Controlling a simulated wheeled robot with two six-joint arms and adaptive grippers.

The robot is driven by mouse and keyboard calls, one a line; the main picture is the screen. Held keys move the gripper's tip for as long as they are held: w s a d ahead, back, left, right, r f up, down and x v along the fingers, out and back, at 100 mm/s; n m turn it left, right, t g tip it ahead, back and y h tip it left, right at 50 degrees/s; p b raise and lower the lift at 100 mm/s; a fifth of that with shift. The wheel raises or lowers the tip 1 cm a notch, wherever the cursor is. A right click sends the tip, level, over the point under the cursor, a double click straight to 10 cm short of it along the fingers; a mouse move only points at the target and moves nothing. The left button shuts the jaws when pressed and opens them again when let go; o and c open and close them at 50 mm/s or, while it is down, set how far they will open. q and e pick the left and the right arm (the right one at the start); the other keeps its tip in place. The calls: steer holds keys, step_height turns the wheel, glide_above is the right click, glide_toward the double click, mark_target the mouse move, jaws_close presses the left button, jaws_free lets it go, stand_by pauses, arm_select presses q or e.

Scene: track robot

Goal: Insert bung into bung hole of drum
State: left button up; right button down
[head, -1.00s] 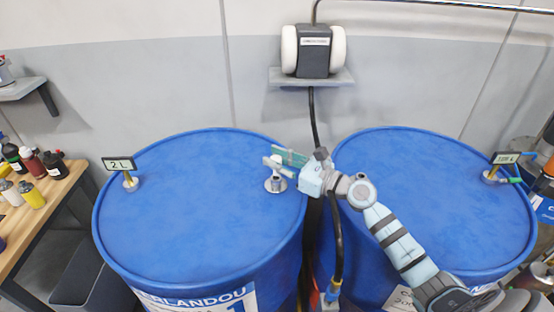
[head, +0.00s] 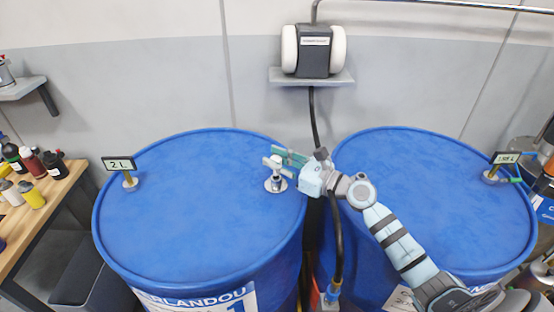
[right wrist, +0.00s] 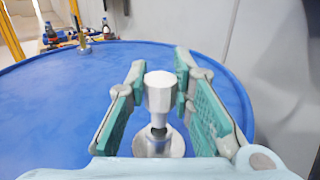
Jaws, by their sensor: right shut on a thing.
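The bung (right wrist: 160,92) is a silver metal plug with a faceted head, seen upright between the fingers in the right wrist view. A round metal bung-hole fitting (right wrist: 158,146) lies directly below it on the blue drum (head: 200,200). A dark band shows between the bung and the fitting; I cannot tell how deep the bung sits. In the head view the bung (head: 276,182) is over the fitting near the left drum's right rim. My right gripper (head: 280,158), with green pads, is shut on the bung. My left gripper is not in view.
A second blue drum (head: 435,190) stands close on the right under my right arm. Level gauges (head: 119,165) stand on the drums. A black hose (head: 338,245) hangs between them from a wall pump (head: 313,50). A bench (head: 35,210) with bottles is at the left.

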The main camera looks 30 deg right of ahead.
mark_target(277, 173)
steer(key=shift+f+b, duration=1.5)
steer(key=shift+f, duration=0.15)
steer(key=shift+s+a+f, duration=0.1)
steer(key=shift+a+f, duration=0.1)
steer(key=shift+f, duration=0.1)
steer(key=shift+d+r+p, duration=0.25)
steer(key=shift+r+p, duration=0.5)
steer(key=shift+r, duration=0.2)
steer(key=shift+a+r+p, duration=0.15)
steer(key=shift+r+p, duration=0.3)
steer(key=shift+r, duration=0.2)
steer(key=shift+f, duration=0.1)
steer(key=shift+f+b, duration=1.15)
